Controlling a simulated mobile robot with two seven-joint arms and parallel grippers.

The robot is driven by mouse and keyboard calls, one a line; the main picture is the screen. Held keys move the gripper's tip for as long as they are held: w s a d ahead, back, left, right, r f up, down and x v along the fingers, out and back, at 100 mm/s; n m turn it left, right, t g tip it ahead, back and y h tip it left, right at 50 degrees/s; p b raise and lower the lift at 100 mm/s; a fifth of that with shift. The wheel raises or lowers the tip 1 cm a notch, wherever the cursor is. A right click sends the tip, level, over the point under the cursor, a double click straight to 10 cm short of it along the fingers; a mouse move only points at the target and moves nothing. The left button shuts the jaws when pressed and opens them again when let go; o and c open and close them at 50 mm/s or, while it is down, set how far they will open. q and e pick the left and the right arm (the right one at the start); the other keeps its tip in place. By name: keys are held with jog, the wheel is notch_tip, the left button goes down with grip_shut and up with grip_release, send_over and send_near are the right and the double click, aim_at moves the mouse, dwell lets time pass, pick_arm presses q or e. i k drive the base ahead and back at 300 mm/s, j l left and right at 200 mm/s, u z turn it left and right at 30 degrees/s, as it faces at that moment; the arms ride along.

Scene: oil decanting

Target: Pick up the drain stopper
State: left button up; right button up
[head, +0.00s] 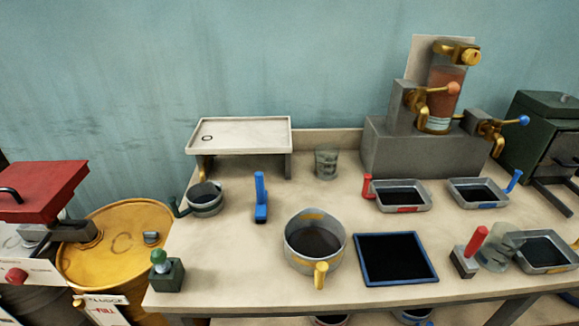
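No part is clearly marked as the drain stopper, and I cannot tell for sure which one it is. A blue-handled piece (261,197) stands upright left of the table's middle. A red-handled piece on a grey block (467,258) stands tilted at the right, beside a clear glass (496,252). Neither of my grippers is in view.
The table (215,262) also holds a grey pot (315,258), a black blue-rimmed mat (397,259), small trays (401,208), a cup (205,199), a raised shelf (240,134) and a valve apparatus (390,143). A yellow drum (118,240) stands left. The front left tabletop is mostly clear.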

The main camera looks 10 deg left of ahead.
aim_at(158, 256)
jog(key=j+u, duration=0.3)
jog(key=u, duration=0.2)
jog(key=j+u, duration=0.25)
jog(key=u, duration=0.25)
jog(key=j+z, duration=0.2)
jog(key=z, duration=0.2)
jog(key=j+z, duration=0.25)
jog(key=z, duration=0.15)
jog(key=j+z, duration=0.15)
jog(key=j, duration=0.3)
jog(key=k+j+z, duration=0.15)
jog(key=j, duration=0.3)
